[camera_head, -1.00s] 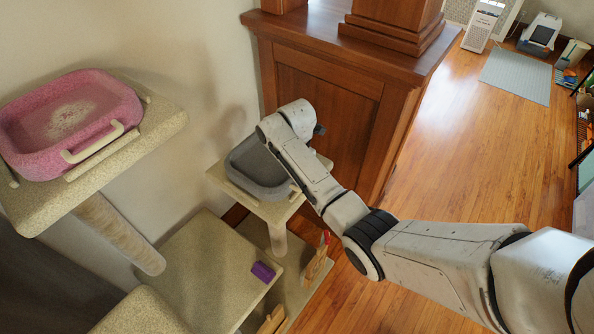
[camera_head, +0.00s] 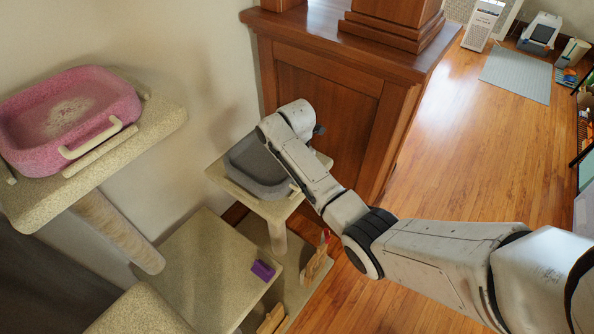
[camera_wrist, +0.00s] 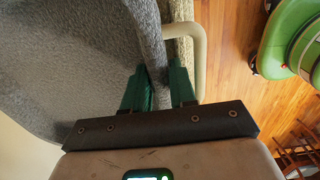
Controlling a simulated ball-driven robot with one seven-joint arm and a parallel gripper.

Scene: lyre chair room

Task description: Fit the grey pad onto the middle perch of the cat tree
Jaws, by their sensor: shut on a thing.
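The grey pad (camera_head: 258,180) is a shallow tray shape with raised sides. It lies on the small beige middle perch (camera_head: 219,178) of the cat tree, inside the pale rails at the perch's edges. My gripper (camera_wrist: 158,72) has its green fingers closed on the pad's raised rim, one on each side of it. In the wrist view, the pad (camera_wrist: 80,60) fills the left, and a pale rail (camera_wrist: 201,60) runs just right of the fingers. My arm hides the pad's right side and the fingertips in the head view. I cannot tell whether the pad is fully down.
A pink pad (camera_head: 38,140) sits on the higher perch (camera_head: 120,155) at left. A purple block (camera_head: 263,270) lies on the lower platform (camera_head: 200,262). A wooden cabinet (camera_head: 330,120) stands close behind the middle perch. Open wooden floor (camera_head: 460,170) lies to the right.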

